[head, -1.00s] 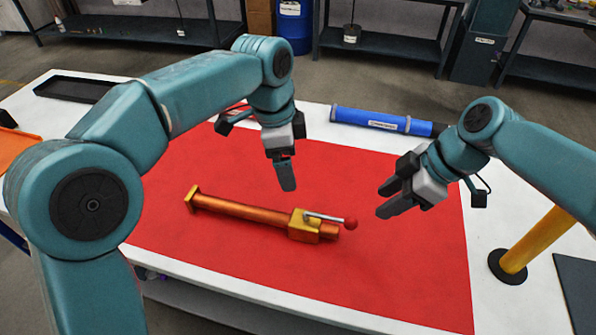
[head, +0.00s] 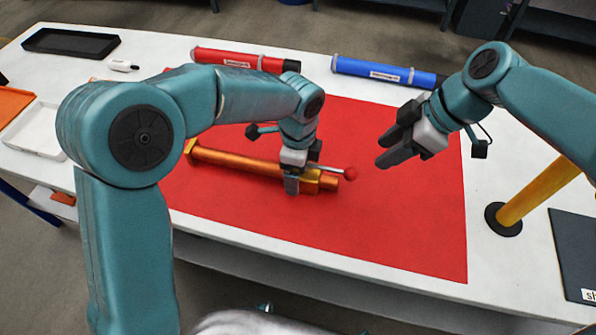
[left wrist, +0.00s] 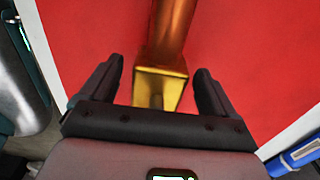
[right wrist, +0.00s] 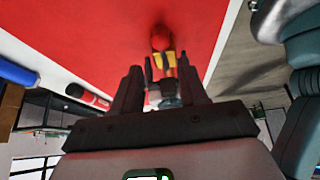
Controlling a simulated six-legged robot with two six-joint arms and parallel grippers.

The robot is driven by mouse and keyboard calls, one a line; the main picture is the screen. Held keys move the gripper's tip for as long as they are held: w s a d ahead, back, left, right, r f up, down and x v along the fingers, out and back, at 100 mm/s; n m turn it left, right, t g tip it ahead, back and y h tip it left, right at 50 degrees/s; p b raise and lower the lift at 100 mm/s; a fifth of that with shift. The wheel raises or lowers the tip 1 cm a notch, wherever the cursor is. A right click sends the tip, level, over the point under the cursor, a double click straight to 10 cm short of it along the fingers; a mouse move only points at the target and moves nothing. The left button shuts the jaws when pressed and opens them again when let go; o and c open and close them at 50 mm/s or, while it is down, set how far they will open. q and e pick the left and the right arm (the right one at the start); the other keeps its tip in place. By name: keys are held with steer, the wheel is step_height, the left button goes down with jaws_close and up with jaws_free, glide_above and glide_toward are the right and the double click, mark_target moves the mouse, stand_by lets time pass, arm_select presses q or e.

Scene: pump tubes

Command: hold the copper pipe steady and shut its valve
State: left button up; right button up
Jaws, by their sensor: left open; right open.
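The copper pipe (head: 240,162) lies on the red mat (head: 400,225), with a brass valve block (head: 310,183) near its right end. The valve's lever ends in a red knob (head: 350,173), pointing right along the pipe. My left gripper (head: 292,186) is open, low over the valve end. In the left wrist view its fingers (left wrist: 160,85) stand on both sides of the brass block (left wrist: 160,88), with gaps visible. My right gripper (head: 388,150) is open and empty, right of the knob and apart from it. The right wrist view shows the red knob (right wrist: 161,41) beyond its fingers.
A red tube (head: 240,60) and a blue tube (head: 375,70) lie behind the mat. A yellow post (head: 535,190) stands at the right, beside a dark panel (head: 580,250). Trays (head: 70,42) lie at the left. The mat's front right is clear.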

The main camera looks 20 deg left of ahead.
arm_select(q)
steer(key=shift+f, duration=1)
steer(key=shift+c, duration=0.3)
